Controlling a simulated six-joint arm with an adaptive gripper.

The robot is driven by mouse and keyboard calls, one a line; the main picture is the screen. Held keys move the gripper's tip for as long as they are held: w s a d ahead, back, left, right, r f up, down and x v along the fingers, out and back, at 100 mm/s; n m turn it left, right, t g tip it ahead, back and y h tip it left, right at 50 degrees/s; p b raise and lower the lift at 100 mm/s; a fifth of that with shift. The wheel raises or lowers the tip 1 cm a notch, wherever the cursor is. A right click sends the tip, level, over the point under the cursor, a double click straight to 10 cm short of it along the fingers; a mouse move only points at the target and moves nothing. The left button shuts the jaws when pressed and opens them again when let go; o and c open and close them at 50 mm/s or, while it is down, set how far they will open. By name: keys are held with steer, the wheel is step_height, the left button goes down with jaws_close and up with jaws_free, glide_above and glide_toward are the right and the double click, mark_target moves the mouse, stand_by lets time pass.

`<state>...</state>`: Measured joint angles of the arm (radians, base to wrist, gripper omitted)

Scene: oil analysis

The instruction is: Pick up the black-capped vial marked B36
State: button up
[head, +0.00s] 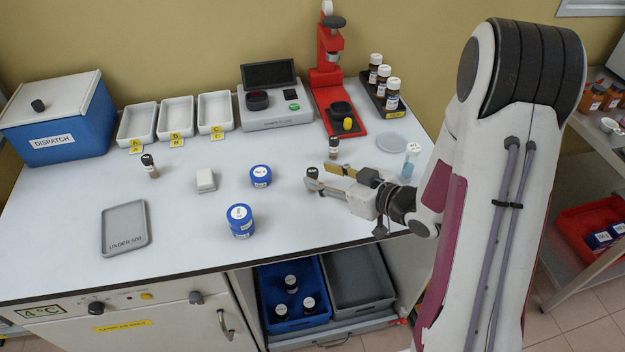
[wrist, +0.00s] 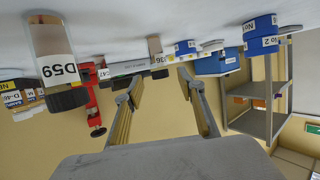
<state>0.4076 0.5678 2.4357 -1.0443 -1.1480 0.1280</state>
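A small black-capped vial (head: 312,172) stands on the bench right by my fingertips in the head view. In the upside-down wrist view, a vial ending in "36" (wrist: 158,59) appears between my fingers, beyond the tips; its first letter is unclear. My gripper (head: 322,178) is low over the bench, fingers spread and empty; in the wrist view (wrist: 153,88) they stand apart. Another black-capped vial (head: 333,147) stands just behind. The wrist view shows a vial C47 (wrist: 104,73) left of the fingers and a large, close vial D59 (wrist: 58,65) at far left.
Blue jars (head: 240,222) (head: 260,177), a white block (head: 206,181) and another vial (head: 149,167) stand left of my gripper. A pale blue container (head: 410,162) is close to my arm. The red press (head: 328,75) and balance (head: 275,115) stand behind.

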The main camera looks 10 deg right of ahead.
mark_target(315, 172)
steer(key=shift+x, duration=1.95)
steer(key=shift+r, duration=0.1)
jaws_close()
